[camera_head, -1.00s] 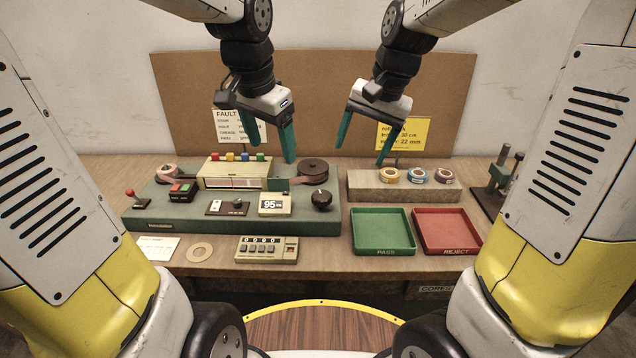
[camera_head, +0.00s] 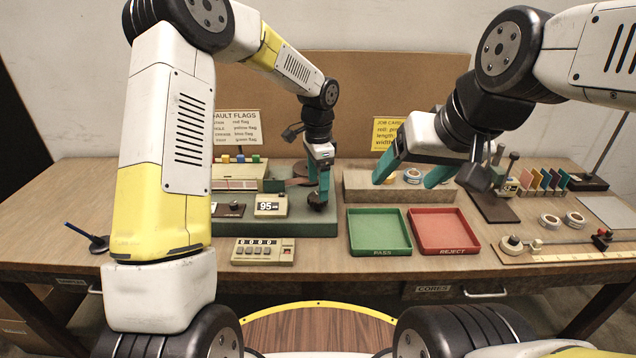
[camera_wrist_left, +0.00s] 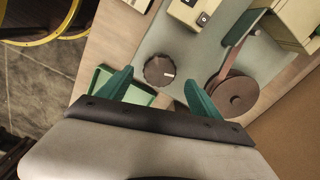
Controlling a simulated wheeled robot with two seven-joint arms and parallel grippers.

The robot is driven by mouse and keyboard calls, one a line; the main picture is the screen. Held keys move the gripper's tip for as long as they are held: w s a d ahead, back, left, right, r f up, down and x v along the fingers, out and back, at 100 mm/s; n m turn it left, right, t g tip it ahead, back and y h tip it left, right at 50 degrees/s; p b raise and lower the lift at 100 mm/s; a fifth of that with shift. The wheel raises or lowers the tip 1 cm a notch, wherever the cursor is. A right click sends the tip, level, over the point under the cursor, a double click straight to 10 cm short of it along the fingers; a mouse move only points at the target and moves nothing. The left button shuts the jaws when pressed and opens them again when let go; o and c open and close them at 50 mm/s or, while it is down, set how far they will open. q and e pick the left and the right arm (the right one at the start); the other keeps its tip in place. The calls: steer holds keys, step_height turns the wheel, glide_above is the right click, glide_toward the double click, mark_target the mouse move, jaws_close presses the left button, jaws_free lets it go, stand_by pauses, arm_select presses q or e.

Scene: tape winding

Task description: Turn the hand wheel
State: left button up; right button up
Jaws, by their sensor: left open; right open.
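The hand wheel is a dark round knob with a pale mark, on the right end of the green machine base (camera_head: 290,228). In the left wrist view the hand wheel (camera_wrist_left: 159,70) sits between and a little beyond my two open green fingertips. In the head view my left gripper (camera_head: 322,190) points down over the hand wheel (camera_head: 317,200) and partly hides it. The left gripper (camera_wrist_left: 158,82) is open with nothing between its fingers. My right gripper (camera_head: 412,180) is open and empty, over the wooden block with the tape rolls.
A green PASS tray (camera_head: 379,250) and a red REJECT tray (camera_head: 445,249) lie right of the machine. A counter box (camera_head: 263,251) stands in front of it. A brown reel (camera_wrist_left: 234,93) is close beside the hand wheel.

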mark_target(318, 202)
arm_select(q)
steer(key=shift+f, duration=1.85)
steer(key=c, duration=1.4)
steer(key=n, duration=0.3)
steer(key=shift+n, duration=0.4)
steer(key=o, duration=1.4)
